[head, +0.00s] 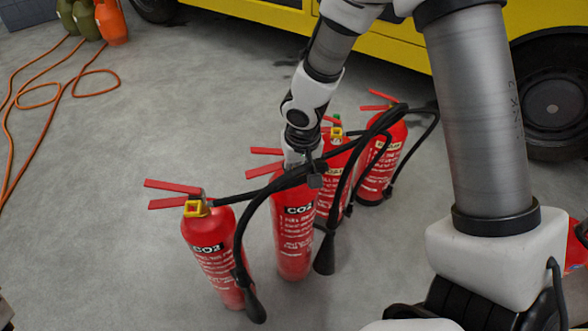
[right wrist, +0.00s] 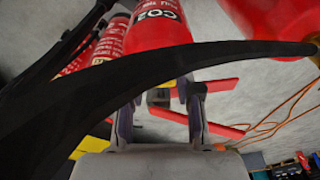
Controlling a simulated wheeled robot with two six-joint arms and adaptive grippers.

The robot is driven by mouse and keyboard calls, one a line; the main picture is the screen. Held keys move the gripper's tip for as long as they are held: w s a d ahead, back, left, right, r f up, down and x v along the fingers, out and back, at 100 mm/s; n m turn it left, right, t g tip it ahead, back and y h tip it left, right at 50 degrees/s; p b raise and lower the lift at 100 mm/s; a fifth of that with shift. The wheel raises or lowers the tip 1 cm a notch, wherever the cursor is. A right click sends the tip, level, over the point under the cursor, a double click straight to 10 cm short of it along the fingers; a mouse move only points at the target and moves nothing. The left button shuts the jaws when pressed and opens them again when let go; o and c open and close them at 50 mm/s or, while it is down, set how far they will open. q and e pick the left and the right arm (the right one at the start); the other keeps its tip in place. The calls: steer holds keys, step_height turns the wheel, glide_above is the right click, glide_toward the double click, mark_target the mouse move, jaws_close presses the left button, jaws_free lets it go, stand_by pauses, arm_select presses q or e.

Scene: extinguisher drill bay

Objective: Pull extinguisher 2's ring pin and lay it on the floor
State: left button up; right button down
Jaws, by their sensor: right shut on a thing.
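Several red CO2 extinguishers stand upright in a slanting row. The second from the left (head: 293,235), presumably extinguisher 2, is under my right gripper (head: 302,158), which comes down onto its valve head. In the right wrist view the fingers (right wrist: 160,98) sit on both sides of that head, shut on it, just below the red cylinder (right wrist: 158,28). Its red levers (right wrist: 232,85) stick out beside the fingers. A black hose (right wrist: 200,58) crosses in front. I cannot make out the ring pin. My left gripper is out of view.
The nearest extinguisher (head: 212,255) stands close at the left, its hose (head: 240,245) hanging beside it. Two more (head: 383,165) stand behind to the right. A yellow vehicle (head: 240,15) is at the back. An orange cord (head: 40,90) lies at left.

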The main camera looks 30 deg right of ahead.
steer(key=shift+s+a+b, duration=0.25)
steer(key=shift+s+b, duration=0.25)
steer(key=shift+s, duration=0.25)
steer(key=shift+s+a+b, duration=0.2)
steer(key=shift+s+b, duration=0.25)
steer(key=shift+s, duration=0.3)
steer(key=s, duration=0.1)
steer(key=s+a+b, duration=0.1)
steer(key=shift+s+f, duration=0.1)
steer(key=shift+s, duration=0.3)
steer(key=shift+w, duration=0.1)
